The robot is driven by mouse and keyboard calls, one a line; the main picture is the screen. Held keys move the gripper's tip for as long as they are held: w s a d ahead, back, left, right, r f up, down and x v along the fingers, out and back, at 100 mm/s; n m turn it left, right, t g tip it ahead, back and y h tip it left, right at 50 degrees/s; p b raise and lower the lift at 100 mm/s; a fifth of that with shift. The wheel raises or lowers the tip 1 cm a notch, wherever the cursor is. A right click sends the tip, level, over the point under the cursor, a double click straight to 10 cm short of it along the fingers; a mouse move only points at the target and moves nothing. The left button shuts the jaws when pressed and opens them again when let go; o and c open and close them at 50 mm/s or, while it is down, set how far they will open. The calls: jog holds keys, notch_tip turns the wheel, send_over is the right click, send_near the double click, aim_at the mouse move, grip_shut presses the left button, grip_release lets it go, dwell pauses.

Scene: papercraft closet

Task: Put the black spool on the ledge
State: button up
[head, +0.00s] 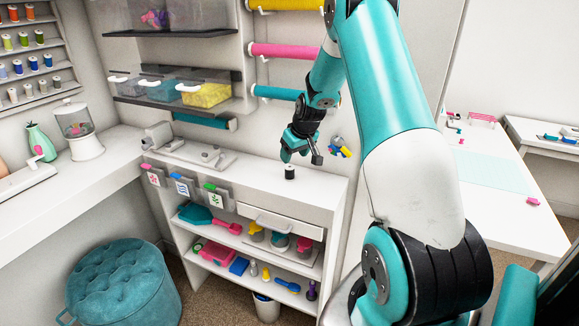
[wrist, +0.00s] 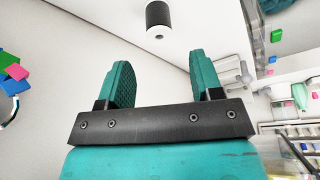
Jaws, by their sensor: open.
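The black spool (head: 290,173) stands upright on the white top ledge (head: 255,183) of the low shelf unit, near its right end. In the wrist view the spool (wrist: 158,17) shows at the top, beyond the fingertips, with a pale end. My gripper (head: 301,157) is just above and slightly right of the spool in the head view. Its two teal fingers (wrist: 162,75) are apart with nothing between them. The spool is not touched by the fingers in the wrist view.
A grey-white machine (head: 195,152) sits on the same top, to the left. Card pockets (head: 183,187) hang at its front left. Wall bins (head: 205,93) and coloured rolls (head: 285,50) are above. A colourful wall item (head: 340,147) is right of my gripper. The top around the spool is clear.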

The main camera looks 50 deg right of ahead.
jog(key=s+a+r+n+g+y, duration=0.15)
jog(key=a+r, duration=0.35)
jog(key=a, duration=0.5)
jog(key=s+a+r+n+y, duration=0.1)
jog(key=s+a+r+n, duration=0.2)
jog(key=a, duration=0.7)
jog(key=s+a+r+y, duration=0.1)
jog(key=s+a+r, duration=0.1)
jog(key=a+r, duration=0.6)
jog(key=s+a+n+g, duration=0.1)
jog(key=s+a+n, duration=0.1)
jog(key=s+a, duration=0.5)
jog(key=s+a+r+n+g+y, duration=0.1)
jog(key=s+a+n+g, duration=0.1)
jog(key=s+a, duration=0.6)
jog(key=s, duration=0.6)
jog(key=shift+s+a+n, duration=0.2)
jog(key=shift+s+n, duration=0.05)
jog(key=shift+n, duration=0.1)
jog(key=shift+y, duration=0.25)
